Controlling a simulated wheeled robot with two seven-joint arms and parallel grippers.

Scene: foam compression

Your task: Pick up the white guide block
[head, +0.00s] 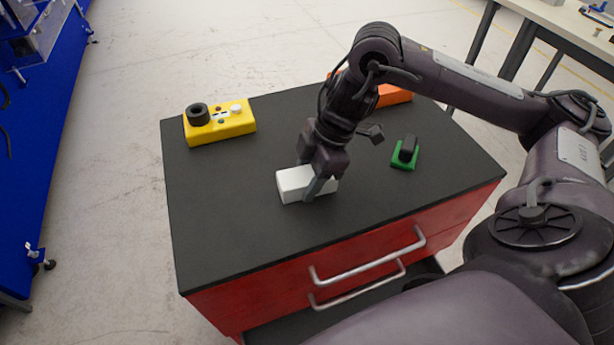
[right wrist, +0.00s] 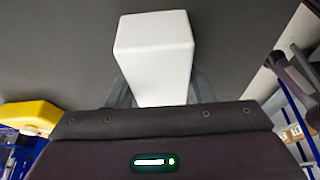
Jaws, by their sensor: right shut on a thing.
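The white guide block (head: 291,183) is at the middle of the dark cabinet top (head: 225,230) in the head view. It also shows in the right wrist view (right wrist: 155,55), between the two fingers. My right gripper (head: 316,188) points down over the block and is shut on it, one finger on its near side. The far finger is hidden in the head view. I cannot tell whether the block still touches the top. My left gripper is not in view.
A yellow box (head: 222,128) with a black ring stands at the back left. A green base with a black block (head: 406,153) stands to the right. An orange thing (head: 393,95) is partly hidden behind my right arm. The front left of the top is clear.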

